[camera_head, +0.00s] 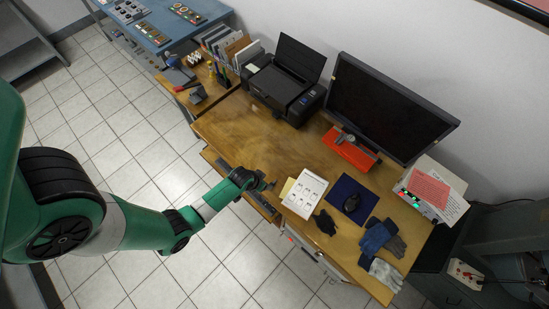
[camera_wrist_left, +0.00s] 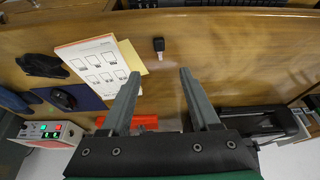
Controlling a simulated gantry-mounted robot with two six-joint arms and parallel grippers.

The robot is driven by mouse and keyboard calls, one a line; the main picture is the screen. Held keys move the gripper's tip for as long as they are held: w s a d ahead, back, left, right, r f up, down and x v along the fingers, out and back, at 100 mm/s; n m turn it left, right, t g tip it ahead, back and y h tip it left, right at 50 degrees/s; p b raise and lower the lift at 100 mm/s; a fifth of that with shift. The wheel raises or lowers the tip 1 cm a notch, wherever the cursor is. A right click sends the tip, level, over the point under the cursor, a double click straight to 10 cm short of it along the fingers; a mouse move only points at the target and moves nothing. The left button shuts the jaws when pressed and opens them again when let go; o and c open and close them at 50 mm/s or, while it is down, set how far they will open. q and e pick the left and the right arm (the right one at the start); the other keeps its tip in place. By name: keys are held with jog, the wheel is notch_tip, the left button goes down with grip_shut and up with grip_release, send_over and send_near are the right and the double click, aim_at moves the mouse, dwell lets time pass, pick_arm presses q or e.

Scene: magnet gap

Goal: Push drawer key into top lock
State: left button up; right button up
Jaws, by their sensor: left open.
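A small key with a black head (camera_wrist_left: 158,46) lies on the wooden desk (camera_wrist_left: 215,50) in the left wrist view, beside the white printed pad. My left gripper (camera_wrist_left: 159,74) is open and empty, its fingertips apart from the key in that view, with the key seen beyond the gap between them. In the head view my left gripper (camera_head: 262,184) is over the desk's front edge, left of the pad, and largely hides the key. The drawer unit (camera_head: 315,258) is under the desk's front edge. I cannot make out the top lock. My right gripper is not in view.
The white pad (camera_head: 304,193) lies right of the gripper, then a dark mouse mat (camera_head: 342,190) and gloves (camera_head: 376,238). A printer (camera_head: 285,85) and a monitor (camera_head: 385,108) stand at the back. The desk's left part is clear.

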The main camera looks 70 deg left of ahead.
pick_arm(q)
jog(key=b, duration=0.5)
send_near(272, 183)
jog(key=shift+x, duration=1.05)
jog(key=shift+w+f, duration=0.25)
jog(key=shift+f, duration=0.15)
jog(key=b+x, duration=0.3)
jog(key=x, duration=0.2)
jog(key=shift+f, duration=0.15)
grip_shut()
